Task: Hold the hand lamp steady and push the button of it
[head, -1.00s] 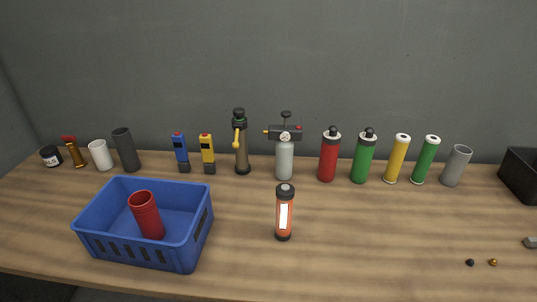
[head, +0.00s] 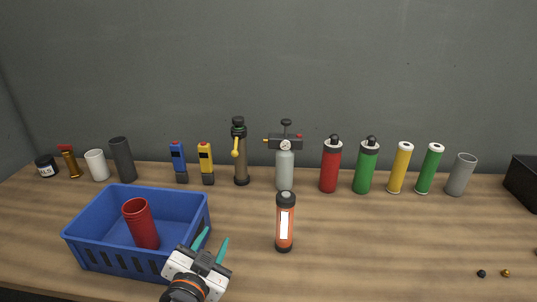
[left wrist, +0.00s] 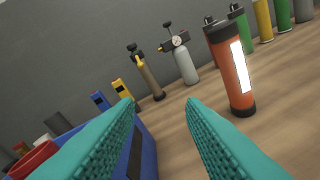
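The hand lamp (head: 278,228) stands upright near the middle of the table. It is orange with black ends and a bright white light panel on its front. In the left wrist view the lamp (left wrist: 226,72) is ahead and to the right, apart from the fingers. The button cannot be made out. My left gripper (head: 211,244) is at the front right corner of the blue crate, left of the lamp and nearer to me. Its teal fingers (left wrist: 160,115) are spread apart with nothing between them. My right gripper is in no view.
The blue crate (head: 118,262) with a red cup (head: 141,224) in it stands left of the lamp. A row of bottles, tubes and a gauge device (head: 285,165) stands along the back. The table around the lamp is clear. Small pieces (head: 482,273) lie at the front right.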

